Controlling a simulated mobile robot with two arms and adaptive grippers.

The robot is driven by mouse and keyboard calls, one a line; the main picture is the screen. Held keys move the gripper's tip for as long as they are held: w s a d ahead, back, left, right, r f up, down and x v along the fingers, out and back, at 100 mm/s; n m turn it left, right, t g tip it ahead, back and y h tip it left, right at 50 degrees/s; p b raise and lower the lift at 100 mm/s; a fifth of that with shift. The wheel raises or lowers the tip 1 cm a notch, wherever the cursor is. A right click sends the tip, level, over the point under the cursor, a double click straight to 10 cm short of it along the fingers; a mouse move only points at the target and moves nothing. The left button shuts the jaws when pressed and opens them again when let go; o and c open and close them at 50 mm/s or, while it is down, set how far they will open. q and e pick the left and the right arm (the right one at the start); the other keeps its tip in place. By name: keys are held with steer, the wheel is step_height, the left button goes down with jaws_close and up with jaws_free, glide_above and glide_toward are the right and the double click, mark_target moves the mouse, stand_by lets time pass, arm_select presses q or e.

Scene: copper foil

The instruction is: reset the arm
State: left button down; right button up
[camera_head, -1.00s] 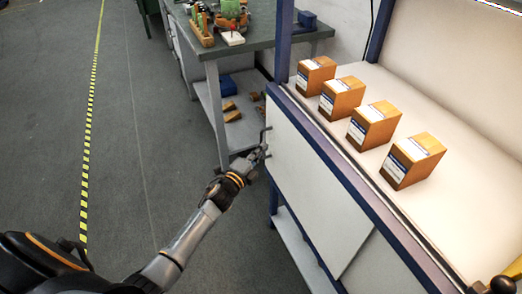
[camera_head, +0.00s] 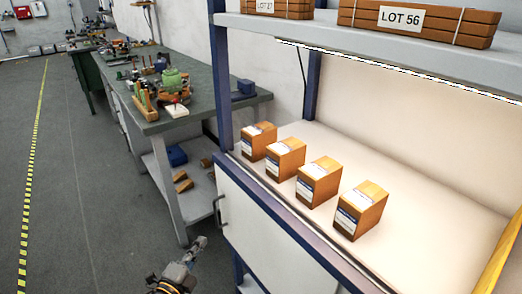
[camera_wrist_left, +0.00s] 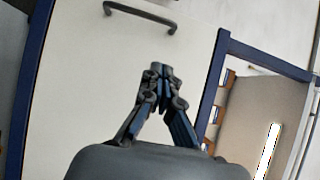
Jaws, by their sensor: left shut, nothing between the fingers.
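The same handle shows in the head view at the door's left edge. My right gripper is not in either view.
Several orange-brown boxes (camera_head: 319,182) with white labels stand in a row on the white shelf above the door. A green-topped workbench (camera_head: 200,110) with tools is behind at left. An upper shelf (camera_head: 400,58) holds bundles, one labelled LOT 56. The grey floor (camera_head: 70,200) at left is clear.

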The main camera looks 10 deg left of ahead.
arm_select(q)
steer(key=s+f+n+g+y+p, duration=0.1)
steer(key=s+f+n+g, duration=0.5)
steer(key=f, duration=0.7)
steer(key=s+f+n+g+y+p, duration=0.1)
steer(key=s+f+n+g+p, duration=0.15)
steer(key=s+f, duration=0.8)
steer(key=s+d+f+n+g, duration=0.1)
steer(key=s+f+n+g, duration=0.1)
steer(key=s+f, duration=0.3)
steer(key=s+d+f+n+g+p, duration=0.1)
steer(key=s+f, duration=0.5)
steer(key=s, duration=0.8)
steer(key=s+d+f+n+g, duration=0.3)
steer(key=s+f+n+g, duration=0.2)
steer(key=s, duration=0.5)
steer(key=shift+s+f+y, duration=0.15)
steer(key=shift+f+y, duration=0.15)
steer(key=shift+f, duration=0.45)
